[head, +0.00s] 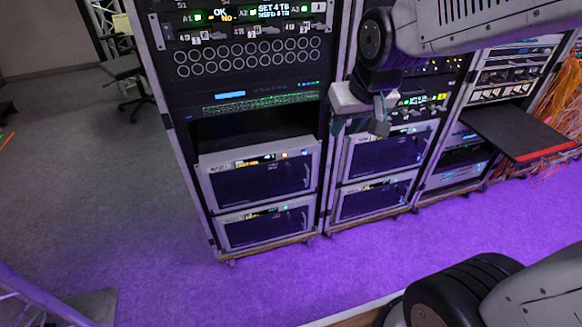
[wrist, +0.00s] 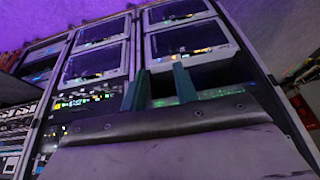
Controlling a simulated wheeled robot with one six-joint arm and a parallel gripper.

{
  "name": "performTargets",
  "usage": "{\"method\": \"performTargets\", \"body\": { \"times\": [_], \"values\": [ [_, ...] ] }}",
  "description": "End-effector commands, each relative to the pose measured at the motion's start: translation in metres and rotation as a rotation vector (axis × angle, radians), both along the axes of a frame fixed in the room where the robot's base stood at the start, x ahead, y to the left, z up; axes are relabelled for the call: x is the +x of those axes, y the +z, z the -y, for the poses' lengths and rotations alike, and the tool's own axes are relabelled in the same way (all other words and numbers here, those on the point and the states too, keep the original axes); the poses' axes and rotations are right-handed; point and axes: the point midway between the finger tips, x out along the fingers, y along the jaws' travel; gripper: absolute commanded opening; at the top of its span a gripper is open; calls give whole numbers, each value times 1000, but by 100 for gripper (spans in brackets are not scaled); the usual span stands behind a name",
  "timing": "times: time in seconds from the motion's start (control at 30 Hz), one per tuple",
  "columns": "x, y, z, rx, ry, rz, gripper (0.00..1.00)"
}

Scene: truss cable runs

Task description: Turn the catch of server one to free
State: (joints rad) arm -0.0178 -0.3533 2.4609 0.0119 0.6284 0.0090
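Boxy servers with grey frames and dark fronts sit low in the racks. In the head view, the left rack has an upper server (head: 262,183) and a lower server (head: 265,229); the middle rack has another pair (head: 388,160). I cannot read which is server one, and its catch is too small to tell. My gripper (head: 358,126) hangs before the racks near the gap between left and middle. In the wrist view, where the racks appear upside down, its two teal fingers (wrist: 159,85) stand apart with nothing between them. A server (wrist: 192,38) shows beyond the fingertips.
A panel of round ports (head: 248,57) and a switch row fill the upper left rack. A dark shelf with a red edge (head: 520,135) juts out from the right rack, near orange cables (head: 560,105). The purple-lit floor (head: 400,240) before the racks is clear.

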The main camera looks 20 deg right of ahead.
Motion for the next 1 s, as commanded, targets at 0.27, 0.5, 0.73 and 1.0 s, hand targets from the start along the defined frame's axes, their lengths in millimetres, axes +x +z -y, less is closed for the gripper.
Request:
{"method": "performTargets", "body": {
  "times": [0.27,0.5,0.73,1.0],
  "values": [
    [140,-68,-12,11,0,254,29],
    [227,-143,-16,14,-11,486,29],
    [271,-226,-20,10,-19,706,29],
    [266,-323,-22,-1,-18,962,29]
  ]
}}
